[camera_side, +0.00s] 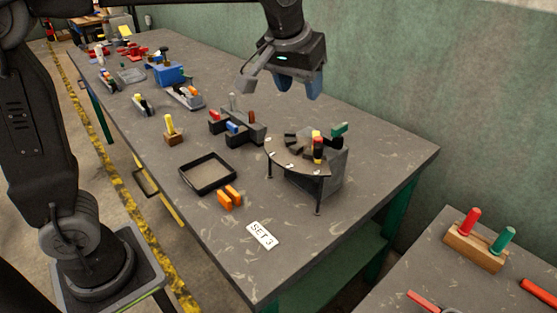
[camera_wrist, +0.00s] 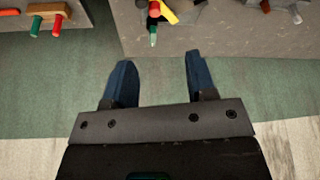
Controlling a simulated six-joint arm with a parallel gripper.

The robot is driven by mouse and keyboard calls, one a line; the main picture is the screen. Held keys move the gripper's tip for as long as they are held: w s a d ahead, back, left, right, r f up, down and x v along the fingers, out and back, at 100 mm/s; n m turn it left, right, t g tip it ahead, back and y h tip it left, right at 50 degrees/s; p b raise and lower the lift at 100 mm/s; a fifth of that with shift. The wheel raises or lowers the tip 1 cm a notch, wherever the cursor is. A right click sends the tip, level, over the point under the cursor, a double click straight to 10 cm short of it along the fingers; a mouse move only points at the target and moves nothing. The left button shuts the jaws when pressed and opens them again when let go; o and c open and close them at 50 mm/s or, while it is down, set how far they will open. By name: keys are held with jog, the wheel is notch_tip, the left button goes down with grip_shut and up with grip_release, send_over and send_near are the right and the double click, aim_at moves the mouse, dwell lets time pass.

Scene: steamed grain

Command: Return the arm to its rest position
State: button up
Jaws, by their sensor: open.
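My gripper (camera_side: 300,84) hangs in the air above the far side of the long grey table, near the green wall, in the side view. Its two blue fingers are spread apart with nothing between them. In the wrist view my gripper (camera_wrist: 160,75) also shows open and empty, with green wall behind the fingers. My dark arm comes down to it from the top of the side view.
A black tray (camera_side: 207,188), orange blocks (camera_side: 229,197) and a "SET 3" card (camera_side: 262,235) lie nearer. A wooden block (camera_side: 474,247) with red and green pegs sits on the right table.

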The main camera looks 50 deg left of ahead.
jog(key=s+a+f+m, duration=0.1)
jog(key=s+f, duration=0.3)
jog(key=s, duration=0.6)
jog(key=s+a+f+m+t+h, duration=0.1)
jog(key=s+a+f, duration=0.3)
jog(key=s, duration=0.7)
jog(key=shift+m, duration=0.6)
